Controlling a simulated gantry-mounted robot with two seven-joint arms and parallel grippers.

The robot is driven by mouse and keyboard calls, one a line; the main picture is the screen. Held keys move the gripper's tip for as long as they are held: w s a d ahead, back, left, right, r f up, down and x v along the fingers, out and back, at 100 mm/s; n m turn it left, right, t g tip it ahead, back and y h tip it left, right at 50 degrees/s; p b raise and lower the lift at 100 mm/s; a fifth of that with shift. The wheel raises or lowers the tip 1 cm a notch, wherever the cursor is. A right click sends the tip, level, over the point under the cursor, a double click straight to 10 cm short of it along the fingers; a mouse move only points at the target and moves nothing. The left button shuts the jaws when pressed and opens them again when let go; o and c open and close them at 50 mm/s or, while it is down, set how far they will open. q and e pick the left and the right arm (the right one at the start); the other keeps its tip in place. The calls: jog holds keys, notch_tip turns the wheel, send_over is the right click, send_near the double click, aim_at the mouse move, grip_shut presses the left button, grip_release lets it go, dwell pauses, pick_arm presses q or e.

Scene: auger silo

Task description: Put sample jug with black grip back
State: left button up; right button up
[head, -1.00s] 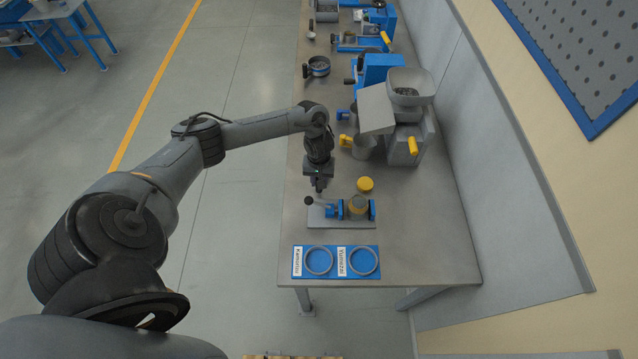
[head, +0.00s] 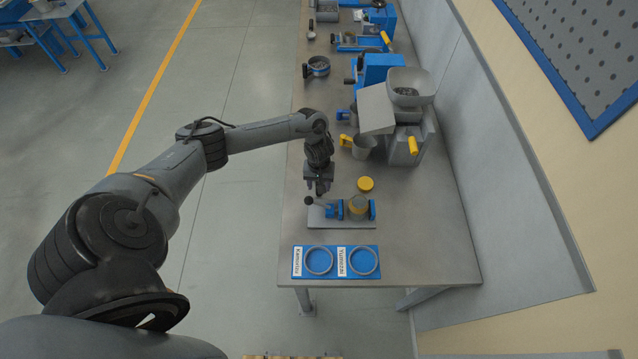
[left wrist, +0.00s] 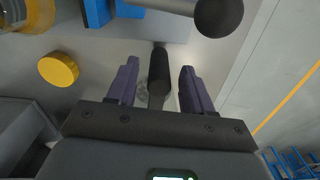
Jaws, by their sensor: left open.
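In the left wrist view a black grip (left wrist: 158,72) stands between the two fingers of my left gripper (left wrist: 158,88). A greyish, partly hidden body shows at its lower end, perhaps the jug. The fingers are open, with a gap on both sides of the grip. In the head view my left gripper (head: 319,187) points down over the bench, just behind the clamp fixture (head: 316,219), and hides the grip. The blue board (head: 338,272) at the bench's front end has two empty grey rings with white labels. My right gripper is not in view.
The clamp lever's black ball (left wrist: 219,17) is close to the gripper. The fixture holds a jar (head: 357,207); a yellow lid (head: 365,184) lies behind it. A grey jug with yellow grip (head: 363,148) stands by the auger machine (head: 408,100). The bench's right front is clear.

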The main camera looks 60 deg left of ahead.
pick_arm(q)
jog(key=shift+r, duration=0.15)
jog(key=shift+r, duration=0.35)
notch_tip(320, 180, up, 11)
jog(key=p, duration=0.3)
jog(key=d+f+m+t+h, duration=0.25)
jog(key=d+m+t, duration=0.6)
jog(key=d, duration=2.15)
jog(key=s+a+r+m+g+y, duration=0.1)
jog(key=s+r+m+g, duration=0.1)
jog(key=s, duration=0.6)
jog(key=s+a+r+m+g+y, duration=0.1)
jog(key=s+a+r+m+g, duration=0.1)
jog(key=s+r, duration=0.3)
jog(key=s+g, duration=0.1)
jog(key=s, duration=0.2)
jog(key=shift+a, duration=0.3)
jog(key=shift+w, duration=0.1)
